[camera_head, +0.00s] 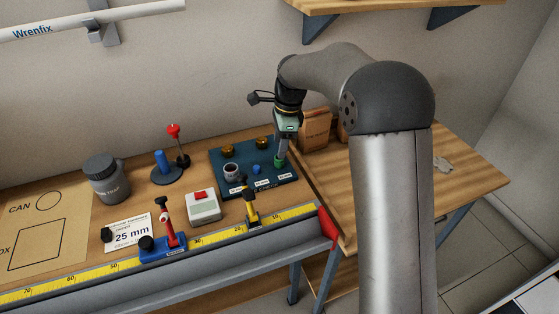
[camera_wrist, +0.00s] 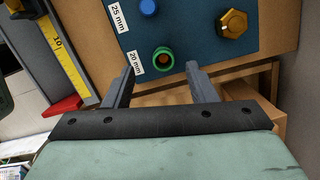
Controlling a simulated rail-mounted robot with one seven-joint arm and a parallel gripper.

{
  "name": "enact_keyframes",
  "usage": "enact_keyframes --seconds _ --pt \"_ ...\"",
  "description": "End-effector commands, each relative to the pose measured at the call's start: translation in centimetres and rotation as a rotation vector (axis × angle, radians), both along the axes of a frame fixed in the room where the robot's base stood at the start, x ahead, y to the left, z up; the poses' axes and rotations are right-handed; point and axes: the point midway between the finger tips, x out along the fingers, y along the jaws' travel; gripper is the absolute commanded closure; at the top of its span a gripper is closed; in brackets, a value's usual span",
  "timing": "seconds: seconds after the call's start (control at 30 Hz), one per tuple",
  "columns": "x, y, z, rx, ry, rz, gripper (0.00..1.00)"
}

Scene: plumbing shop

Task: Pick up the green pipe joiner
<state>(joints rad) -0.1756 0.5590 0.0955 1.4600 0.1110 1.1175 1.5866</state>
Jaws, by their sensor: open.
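The green pipe joiner (camera_wrist: 163,59) is a short ring standing on the blue mat (camera_wrist: 188,18), beside the 20 mm label, in the wrist view. In the head view the joiner (camera_head: 281,168) shows small at the mat's right side, just below my gripper (camera_head: 281,160). In the wrist view my gripper (camera_wrist: 160,76) is open. Its two fingers point toward the joiner, one on each side in the picture, with nothing between them. Whether the fingertips are level with the joiner cannot be told.
On the mat are brass fittings (camera_wrist: 232,24), a blue piece (camera_wrist: 149,7) and a grey ring (camera_head: 232,172). A yellow measuring tape (camera_head: 205,235) runs along the front. Cardboard boxes (camera_head: 315,130) stand right of the mat. The right of the bench is mostly clear.

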Motion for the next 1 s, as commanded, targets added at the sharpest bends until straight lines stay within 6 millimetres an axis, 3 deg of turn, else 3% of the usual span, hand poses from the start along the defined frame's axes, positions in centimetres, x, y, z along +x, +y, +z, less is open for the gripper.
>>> enact_keyframes --seconds 0.27,0.53,0.83,1.0 --pt "0.1 0.1 -2.1 -0.001 0.002 -0.001 0.49" --pt "0.4 0.3 -5.8 -0.001 0.001 -0.001 0.49" --pt "0.4 0.4 -6.3 -0.001 -0.001 0.000 0.49" --pt "0.4 0.4 -6.3 -0.001 -0.001 0.000 0.96"
